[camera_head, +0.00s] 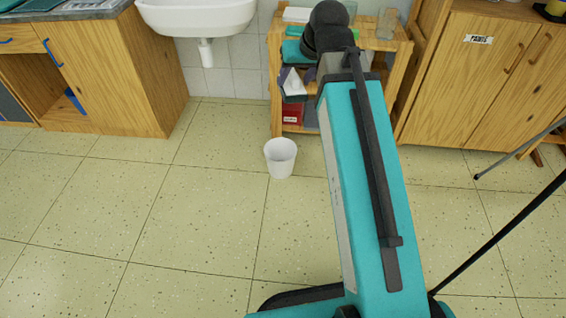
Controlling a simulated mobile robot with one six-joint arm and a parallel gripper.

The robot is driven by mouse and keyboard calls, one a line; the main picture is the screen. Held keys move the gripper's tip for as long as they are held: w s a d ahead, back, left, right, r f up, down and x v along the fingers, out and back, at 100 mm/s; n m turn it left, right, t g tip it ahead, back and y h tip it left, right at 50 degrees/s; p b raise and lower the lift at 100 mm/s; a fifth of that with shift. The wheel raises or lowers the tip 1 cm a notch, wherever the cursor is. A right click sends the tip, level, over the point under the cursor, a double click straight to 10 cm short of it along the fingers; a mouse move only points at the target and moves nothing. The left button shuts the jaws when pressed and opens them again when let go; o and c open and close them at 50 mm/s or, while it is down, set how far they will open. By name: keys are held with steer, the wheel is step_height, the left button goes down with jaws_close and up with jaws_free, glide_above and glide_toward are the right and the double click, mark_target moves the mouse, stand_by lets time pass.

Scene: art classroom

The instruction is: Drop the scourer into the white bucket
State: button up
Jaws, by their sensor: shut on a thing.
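The white bucket (281,158) stands upright on the tiled floor, in front of the wooden shelf unit and left of my arm. The part of its inside that shows looks empty. My teal arm rises from the bottom of the view, and its dark joint covers part of the shelf unit. My gripper cannot be made out; the end of my arm is hidden or out of sight. I cannot make out the scourer either.
The wooden shelf unit (400,47) holds teal items, a glass jar (387,23) and a red box (292,113). A white sink (196,17) hangs on the wall. Wooden cabinets stand left (118,75) and right (470,75). The floor left of the bucket is clear.

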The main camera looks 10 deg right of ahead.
steer(key=shift+w+d, duration=0.2)
steer(key=shift+d, duration=0.65)
